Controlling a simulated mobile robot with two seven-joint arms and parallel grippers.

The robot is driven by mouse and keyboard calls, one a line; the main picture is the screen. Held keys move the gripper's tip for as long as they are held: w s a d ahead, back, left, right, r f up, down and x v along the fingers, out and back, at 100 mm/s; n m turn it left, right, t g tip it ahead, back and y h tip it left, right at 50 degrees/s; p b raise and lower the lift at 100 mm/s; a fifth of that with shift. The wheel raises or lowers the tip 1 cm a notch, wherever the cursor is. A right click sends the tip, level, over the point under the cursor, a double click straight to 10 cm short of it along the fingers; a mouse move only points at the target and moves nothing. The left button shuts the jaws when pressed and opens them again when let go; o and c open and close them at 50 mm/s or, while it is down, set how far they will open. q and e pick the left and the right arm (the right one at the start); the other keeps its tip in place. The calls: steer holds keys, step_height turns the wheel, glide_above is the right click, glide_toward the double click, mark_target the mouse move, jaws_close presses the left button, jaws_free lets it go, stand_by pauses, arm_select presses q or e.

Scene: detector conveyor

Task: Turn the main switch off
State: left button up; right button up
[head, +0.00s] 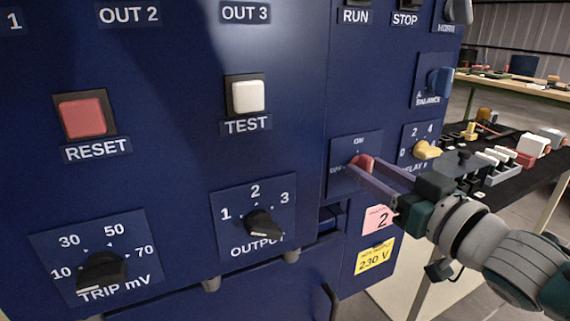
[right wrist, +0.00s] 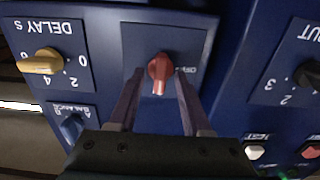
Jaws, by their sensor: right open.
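The main switch is a red rotary knob (head: 361,163) on a dark blue plate marked ON at the top and OFF at the left in the head view. It also shows in the right wrist view (right wrist: 160,68), which is upside down; its handle points down there, away from the OFF mark at its right and toward the ON side. My right gripper (head: 365,172) is open, with one finger on each side of the knob. In the right wrist view small gaps show between the fingers and the knob. My left gripper is not in view.
The yellow DELAY knob (head: 427,150) and blue BALANCE knob (head: 440,81) are close to the right. The black OUTPUT knob (head: 262,224), white TEST button (head: 248,96) and red RESET button (head: 82,118) are left. A cluttered bench (head: 545,92) stands behind right.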

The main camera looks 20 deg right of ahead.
jaws_close()
stand_by(0.3)
